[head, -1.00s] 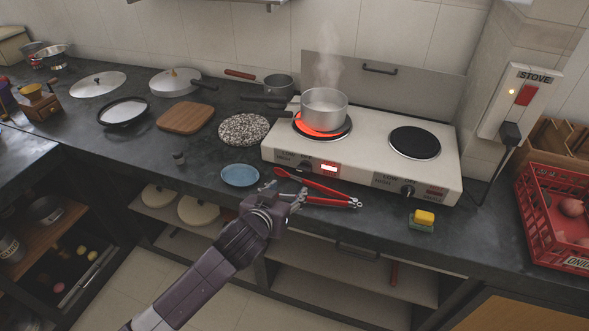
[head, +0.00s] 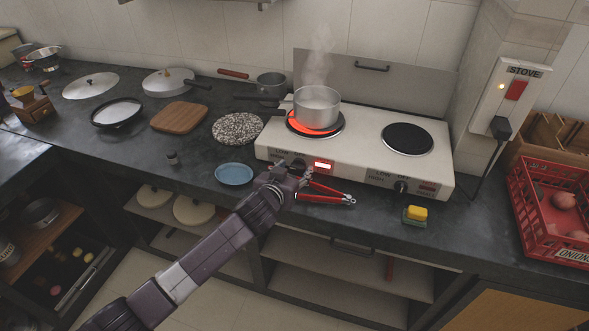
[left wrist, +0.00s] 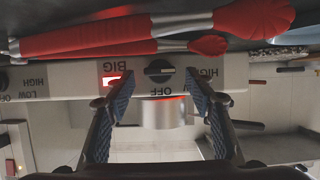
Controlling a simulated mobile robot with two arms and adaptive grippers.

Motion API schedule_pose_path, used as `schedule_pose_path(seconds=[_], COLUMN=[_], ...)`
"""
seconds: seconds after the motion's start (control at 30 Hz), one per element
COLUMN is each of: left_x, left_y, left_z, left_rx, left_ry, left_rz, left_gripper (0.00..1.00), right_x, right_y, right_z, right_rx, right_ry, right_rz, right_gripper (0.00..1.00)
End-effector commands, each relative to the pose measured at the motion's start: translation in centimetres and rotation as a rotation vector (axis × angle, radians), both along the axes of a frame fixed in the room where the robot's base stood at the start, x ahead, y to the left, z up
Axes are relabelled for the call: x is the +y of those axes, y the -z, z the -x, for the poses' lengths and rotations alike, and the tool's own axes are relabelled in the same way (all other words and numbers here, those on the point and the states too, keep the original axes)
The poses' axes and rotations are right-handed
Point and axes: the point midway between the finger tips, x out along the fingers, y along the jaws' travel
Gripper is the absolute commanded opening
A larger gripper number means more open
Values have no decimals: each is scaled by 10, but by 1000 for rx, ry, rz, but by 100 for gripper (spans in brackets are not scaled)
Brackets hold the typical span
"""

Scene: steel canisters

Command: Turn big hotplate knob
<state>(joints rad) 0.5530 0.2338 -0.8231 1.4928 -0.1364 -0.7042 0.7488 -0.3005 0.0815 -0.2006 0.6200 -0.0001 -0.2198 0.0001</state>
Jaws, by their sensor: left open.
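The two-burner hotplate (head: 360,137) stands on the dark counter. Its big knob (left wrist: 158,70) is black with a pale pointer line and sits on the front panel between "BIG" and "OFF" lettering in the upside-down left wrist view. A red lamp (left wrist: 115,80) glows beside it, also lit in the head view (head: 322,165). My left gripper (head: 292,170) is open in front of the panel, largely covering the big knob in the head view. In the wrist view its fingers (left wrist: 160,92) are spread on either side of the knob, with nothing held.
A steaming pot (head: 317,106) sits on the glowing left burner. Red tongs (head: 326,196) lie on the counter just below the gripper. A blue plate (head: 234,174) is to the left. The second knob (head: 401,186) and a sponge (head: 415,214) are to the right.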

Motion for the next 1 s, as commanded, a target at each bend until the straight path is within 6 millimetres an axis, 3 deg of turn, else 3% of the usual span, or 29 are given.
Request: schedule_pose_path(seconds=[0.37, 0.77, 1.0], left_x=[-1, -1, -5], left_y=[2, 2, 2], left_z=[-4, -4, -3], left_rx=[1, 1, -28], left_ry=[0, -1, 0], left_rz=[0, -1, -88], left_gripper=[49, 7, 7], right_x=[0, 2, 2], right_y=[0, 0, -3], right_z=[0, 0, 0], right_rx=[0, 0, 0], right_ry=[0, 1, 2], right_rz=[0, -2, -2], right_gripper=[39, 39, 39])
